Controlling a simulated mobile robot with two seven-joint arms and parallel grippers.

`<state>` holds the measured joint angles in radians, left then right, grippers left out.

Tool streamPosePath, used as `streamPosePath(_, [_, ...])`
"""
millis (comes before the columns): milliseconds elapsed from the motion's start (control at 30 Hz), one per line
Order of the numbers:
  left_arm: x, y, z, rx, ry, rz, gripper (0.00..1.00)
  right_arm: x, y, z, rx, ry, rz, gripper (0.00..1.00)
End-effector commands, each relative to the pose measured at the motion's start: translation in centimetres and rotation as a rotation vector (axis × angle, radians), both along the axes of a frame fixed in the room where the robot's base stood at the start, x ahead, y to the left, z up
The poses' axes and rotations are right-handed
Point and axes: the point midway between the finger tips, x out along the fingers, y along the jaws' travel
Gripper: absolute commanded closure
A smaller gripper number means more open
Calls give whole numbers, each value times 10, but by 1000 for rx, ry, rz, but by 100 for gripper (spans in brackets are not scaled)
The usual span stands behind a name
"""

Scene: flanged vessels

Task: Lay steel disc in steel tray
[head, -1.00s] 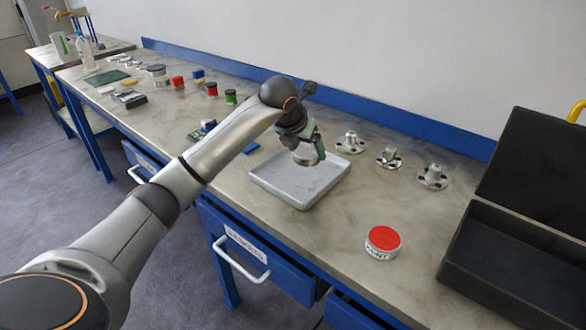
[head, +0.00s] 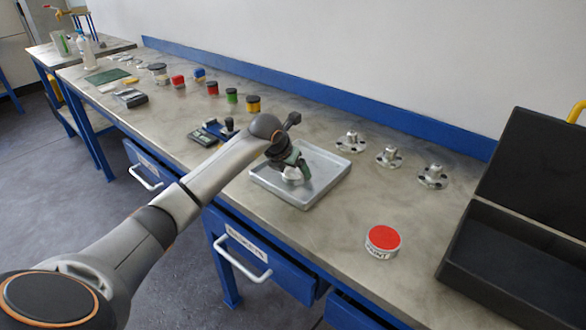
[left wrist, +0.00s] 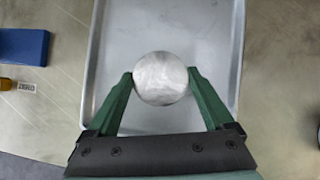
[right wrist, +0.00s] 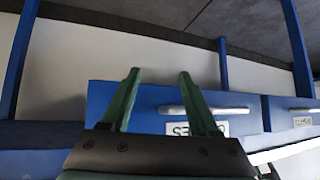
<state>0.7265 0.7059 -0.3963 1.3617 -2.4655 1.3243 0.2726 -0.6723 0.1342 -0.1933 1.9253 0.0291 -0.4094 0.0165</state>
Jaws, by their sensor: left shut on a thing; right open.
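The steel disc (left wrist: 160,78) is round and shiny, and sits between the green fingers of my left gripper (left wrist: 161,80). In the head view the left gripper (head: 293,172) is low over the left part of the steel tray (head: 325,186), with the disc (head: 292,175) partly hidden by the fingers. I cannot tell whether the disc touches the tray floor. The tray is grey, shallow and otherwise empty; its rim also shows in the left wrist view (left wrist: 238,60). My right gripper (right wrist: 158,75) is open and empty, facing a blue drawer front.
Several flanged steel fittings (head: 389,157) stand behind and right of the tray. A red-topped paint tin (head: 382,242) is at the front, and an open black case (head: 510,265) at the right. Small jars (head: 253,104) and tools lie to the left. The bench between tray and tin is clear.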

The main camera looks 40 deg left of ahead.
Motion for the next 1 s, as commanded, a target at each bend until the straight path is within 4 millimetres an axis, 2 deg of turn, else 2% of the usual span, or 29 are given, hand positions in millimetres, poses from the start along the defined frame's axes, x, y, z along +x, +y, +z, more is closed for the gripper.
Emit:
streamPosePath(33, [0,0,0,0,0,0,12,0,0,0,0,-1,0,38])
streamPosePath(133, [0,0,0,0,0,0,1,0,0,0,0,-1,0,38])
streamPosePath(467, [-2,0,5,1,-2,1,0,0,0,0,1,-1,-2,38])
streamPosePath(667, [-17,-1,28,4,-3,0,0,0,0,1,1,-1,-2,38])
streamPosePath(1000, [-53,-5,86,3,-4,2,0,0,0,0,0,0,-3,38])
